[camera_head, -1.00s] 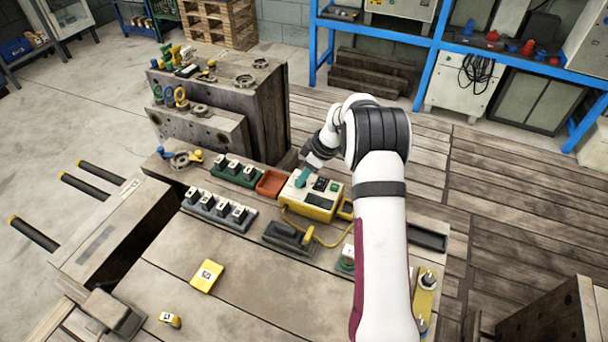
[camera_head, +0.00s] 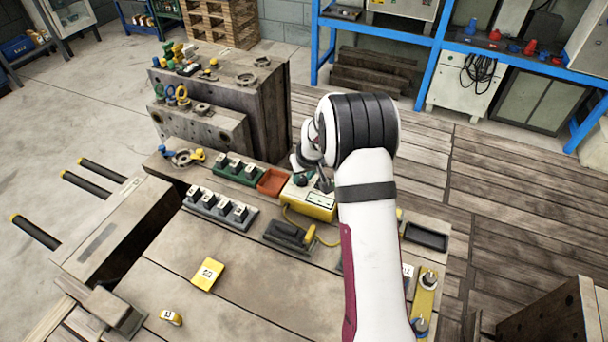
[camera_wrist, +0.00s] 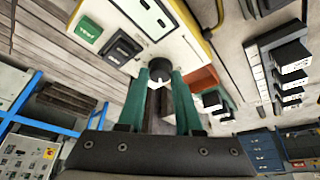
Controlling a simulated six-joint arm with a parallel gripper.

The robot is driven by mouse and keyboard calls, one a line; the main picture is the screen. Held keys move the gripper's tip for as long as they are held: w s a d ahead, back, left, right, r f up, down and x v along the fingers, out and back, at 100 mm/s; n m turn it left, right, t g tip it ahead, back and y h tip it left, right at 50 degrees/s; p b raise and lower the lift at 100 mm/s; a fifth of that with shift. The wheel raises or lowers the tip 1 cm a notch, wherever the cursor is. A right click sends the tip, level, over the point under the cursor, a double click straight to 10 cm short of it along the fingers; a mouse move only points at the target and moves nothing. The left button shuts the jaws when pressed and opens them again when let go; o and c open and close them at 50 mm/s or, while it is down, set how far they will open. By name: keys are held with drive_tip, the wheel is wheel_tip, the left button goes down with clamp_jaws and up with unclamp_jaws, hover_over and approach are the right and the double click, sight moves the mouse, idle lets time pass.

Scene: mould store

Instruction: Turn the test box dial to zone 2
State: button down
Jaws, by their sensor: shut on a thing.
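The test box (camera_head: 312,207) is a white-topped box with yellow sides, standing on the bench near its far edge. The round black dial (camera_wrist: 160,74) lies between my teal fingers. My gripper (camera_wrist: 161,79) is shut on the dial, pointing at the face. In the head view my wrist covers much of the box top, and the dial's zone marks cannot be read.
An orange-red tray (camera_head: 273,182) sits just left of the box, beside a green-based row of blocks (camera_head: 237,169). A grey-based row (camera_head: 221,210) lies nearer. A black-handled tool on a dark stand (camera_head: 290,235) and a yellow cable are in front of the box. The near bench is mostly clear.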

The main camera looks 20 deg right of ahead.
drive_tip(key=m, duration=0.2)
drive_tip(key=m+h, duration=0.1)
drive_tip(key=m, duration=0.1)
drive_tip(key=m+g+h, duration=0.1)
drive_tip(key=m, duration=0.1)
drive_tip(key=shift+a+f+m, duration=0.1)
drive_tip(key=shift+a+m, duration=0.2)
drive_tip(key=shift+h, duration=0.3)
drive_tip(key=c, duration=0.6)
unclamp_jaws()
drive_tip(key=v, duration=1.6)
